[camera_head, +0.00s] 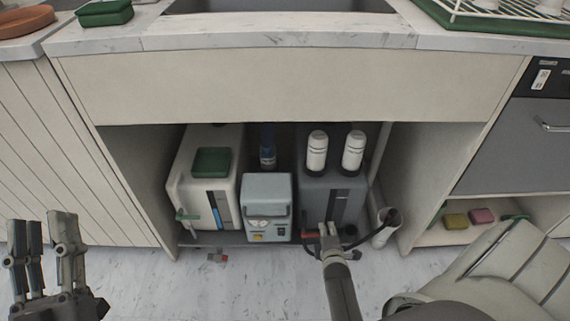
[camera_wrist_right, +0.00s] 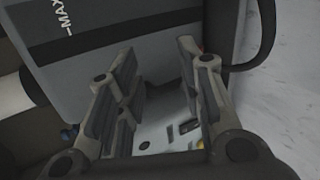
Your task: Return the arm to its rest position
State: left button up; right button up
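My right gripper (camera_head: 328,232) reaches into the open cabinet under the sink, close in front of the dark grey container (camera_head: 345,195). In the right wrist view its fingers (camera_wrist_right: 158,75) stand apart with nothing gripped between them. The container, marked "MAX" (camera_wrist_right: 125,25), lies just beyond the fingertips, and I cannot tell whether they touch. A pale panel with small buttons (camera_wrist_right: 170,132) shows between the fingers. My left gripper (camera_head: 48,235) is at the lower left, fingers up and apart, empty, over the floor in front of the slatted cabinet door.
The cabinet also holds a white container (camera_head: 195,185), a light blue unit (camera_head: 267,207) and two white bottles (camera_head: 317,152). A hose (camera_head: 388,222) stands beside the right gripper. The cabinet side walls and countertop edge (camera_head: 280,38) surround the opening. Floor (camera_head: 170,285) is mostly clear.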

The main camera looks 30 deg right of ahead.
aim_at(312, 236)
jog(key=s+a+f+y, duration=0.1)
jog(key=a+f, duration=0.1)
jog(key=a, duration=0.4)
jog(key=shift+a+f, duration=0.15)
jog(key=shift+f, duration=0.05)
jog(key=shift+m+g, duration=0.3)
jog(key=shift+d+x, duration=0.2)
jog(key=shift+x, duration=2.2)
jog(key=shift+w+d+f, duration=0.7)
jog(key=shift+w+d, duration=0.15)
jog(key=shift+d, duration=0.15)
